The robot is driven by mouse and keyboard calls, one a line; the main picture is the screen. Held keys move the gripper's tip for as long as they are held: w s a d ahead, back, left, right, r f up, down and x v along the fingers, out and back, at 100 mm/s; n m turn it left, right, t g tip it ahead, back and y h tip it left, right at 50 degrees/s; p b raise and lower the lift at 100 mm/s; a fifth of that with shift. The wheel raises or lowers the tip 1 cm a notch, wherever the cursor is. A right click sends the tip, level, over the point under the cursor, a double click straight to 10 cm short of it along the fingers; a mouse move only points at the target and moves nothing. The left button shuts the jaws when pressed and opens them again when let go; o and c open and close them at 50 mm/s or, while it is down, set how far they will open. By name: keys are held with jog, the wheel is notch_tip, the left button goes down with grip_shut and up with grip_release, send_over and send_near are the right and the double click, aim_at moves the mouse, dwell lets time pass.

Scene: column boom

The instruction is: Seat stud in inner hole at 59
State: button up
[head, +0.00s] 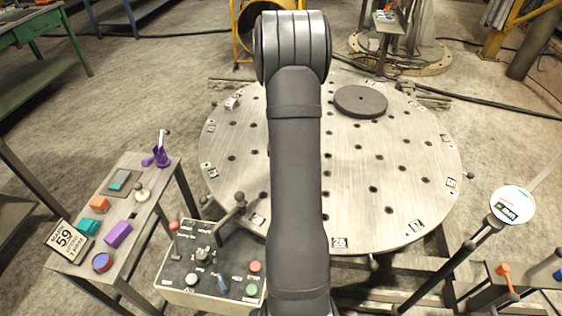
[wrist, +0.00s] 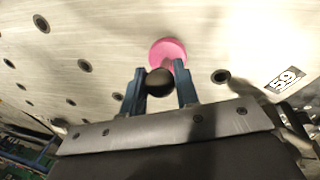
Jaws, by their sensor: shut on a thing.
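In the wrist view my gripper (wrist: 159,70) has two blue fingers, shut on the stud. The stud shows a pink round flange (wrist: 168,50) and a dark ball knob (wrist: 159,82) between the fingers. The flange is over the plate; whether it touches the plate or covers a hole cannot be told. The 59 label (wrist: 286,79) is on the plate to the right. A dark hole (wrist: 221,76) lies between the stud and this label. In the head view my arm hides the gripper and the stud.
The round plate (head: 226,182) has several holes and rim labels. A dark disc (head: 360,101) lies on it at the back right. A sign reading 59 (head: 70,241) stands on the left side table (head: 124,169). A control box (head: 205,291) stands in front of the plate.

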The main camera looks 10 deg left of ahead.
jog(key=shift+f, duration=1.05)
jog(key=o, duration=0.7)
jog(key=shift+r, duration=3.75)
jog(key=o, duration=0.6)
jog(key=shift+c, duration=0.2)
